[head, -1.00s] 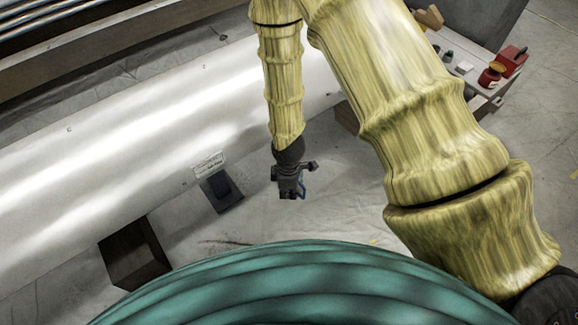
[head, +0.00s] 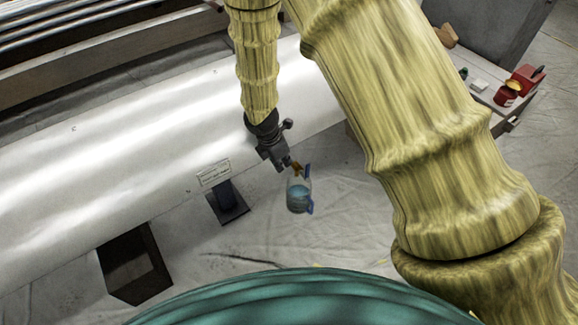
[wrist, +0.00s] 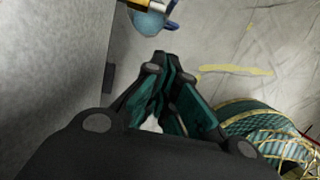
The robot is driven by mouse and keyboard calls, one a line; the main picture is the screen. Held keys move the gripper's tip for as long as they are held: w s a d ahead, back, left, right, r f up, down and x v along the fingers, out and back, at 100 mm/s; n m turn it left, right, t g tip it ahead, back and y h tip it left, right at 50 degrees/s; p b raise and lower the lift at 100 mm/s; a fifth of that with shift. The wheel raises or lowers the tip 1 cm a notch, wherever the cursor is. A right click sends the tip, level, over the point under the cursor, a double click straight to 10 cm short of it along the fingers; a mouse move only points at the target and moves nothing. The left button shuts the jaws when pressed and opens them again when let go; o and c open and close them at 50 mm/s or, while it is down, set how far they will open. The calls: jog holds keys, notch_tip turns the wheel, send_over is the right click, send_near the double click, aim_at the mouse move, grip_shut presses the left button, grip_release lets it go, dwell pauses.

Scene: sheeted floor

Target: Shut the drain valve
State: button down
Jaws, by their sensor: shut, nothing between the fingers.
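My gripper (head: 284,164) hangs at the end of my arm, in front of the big pale tank, with its fingers shut and empty. Just beyond the fingertips is a small brass-coloured fitting (head: 296,168), apparently the drain valve, with a blue part (head: 307,171) beside it. A clear jar with bluish contents (head: 298,194) is below it. The wrist view shows the closed fingers (wrist: 166,62) pointing up toward the jar (wrist: 150,24) and a blue piece (wrist: 172,27), with a gap between. I cannot tell the valve lever's exact position.
The pale tank (head: 120,135) lies across the left, with a label plate (head: 214,173) and dark supports (head: 135,264) under it. A bench with red items (head: 507,95) stands at the upper right. Creased sheeting covers the open floor (head: 340,225).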

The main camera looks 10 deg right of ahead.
jog(key=w+d+f+b, duration=0.2)
jog(key=d+f+b, duration=0.3)
jog(key=f, duration=0.4)
jog(key=shift+d+f, duration=0.15)
jog(key=shift+d, duration=0.3)
jog(key=shift+w+r+p, duration=0.1)
jog(key=shift+r+p, duration=0.1)
jog(key=shift+p, duration=0.25)
jog(key=shift+d+y, duration=0.15)
jog(key=shift+y, duration=0.15)
